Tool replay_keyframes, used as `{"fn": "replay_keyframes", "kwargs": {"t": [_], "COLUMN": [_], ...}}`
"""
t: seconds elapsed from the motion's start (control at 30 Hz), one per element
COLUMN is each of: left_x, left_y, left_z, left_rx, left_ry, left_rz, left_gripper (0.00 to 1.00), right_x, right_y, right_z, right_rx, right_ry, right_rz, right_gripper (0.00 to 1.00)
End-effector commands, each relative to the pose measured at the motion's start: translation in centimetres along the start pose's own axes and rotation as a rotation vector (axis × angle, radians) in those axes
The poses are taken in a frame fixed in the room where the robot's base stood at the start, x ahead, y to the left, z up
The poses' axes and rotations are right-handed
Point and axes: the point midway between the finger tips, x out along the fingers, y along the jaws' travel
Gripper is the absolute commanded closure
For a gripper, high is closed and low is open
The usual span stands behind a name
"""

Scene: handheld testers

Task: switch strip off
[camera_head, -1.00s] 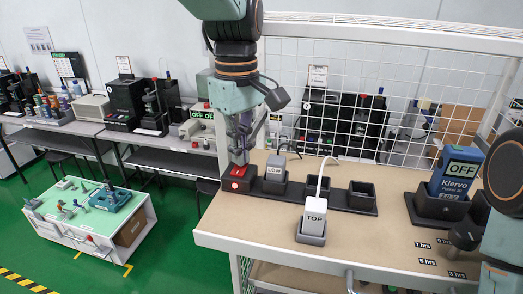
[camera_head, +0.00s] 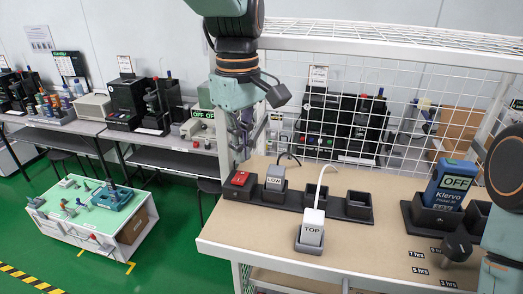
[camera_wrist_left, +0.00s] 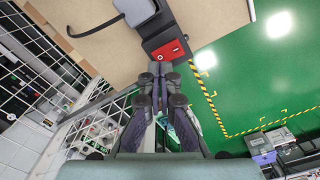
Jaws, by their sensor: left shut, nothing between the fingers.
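The black power strip (camera_head: 336,208) lies on the bench with a red rocker switch (camera_head: 238,179) at its left end. The switch also shows in the left wrist view (camera_wrist_left: 168,50), with light marks on its face. Which side is pressed down is not clear. My left gripper (camera_head: 242,152) is shut and empty. It stands above and behind the switch, apart from it; its fingertips also show in the left wrist view (camera_wrist_left: 157,68). A grey plug marked LOW (camera_head: 275,179) sits in the strip beside the switch. My right gripper is not in view; part of that arm shows at the right edge.
A white charger marked TOP (camera_head: 312,227) stands in a holder in front of the strip. A blue tester reading OFF (camera_head: 451,184) stands in a dark holder at right. A wire grid (camera_head: 400,120) rises behind the bench. The bench's front left is clear.

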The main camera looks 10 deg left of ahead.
Motion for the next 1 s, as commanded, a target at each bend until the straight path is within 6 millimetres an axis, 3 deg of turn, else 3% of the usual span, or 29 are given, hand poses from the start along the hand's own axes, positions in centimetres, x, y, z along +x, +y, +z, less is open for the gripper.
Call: {"fn": "replay_keyframes", "kwargs": {"t": [0.53, 1.0], "left_x": [-3.6, -3.8], "left_y": [0.0, 0.0], "left_z": [0.0, 0.0], "left_rx": [-0.001, -0.001], "left_ry": [0.0, -0.001], "left_rz": [0.001, 0.0], "left_gripper": [1.0, 1.0], "right_x": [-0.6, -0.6], "right_y": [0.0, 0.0], "right_z": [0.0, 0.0], "right_rx": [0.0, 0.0], "right_ry": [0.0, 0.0], "right_rz": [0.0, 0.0], "right_gripper": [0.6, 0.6]}}
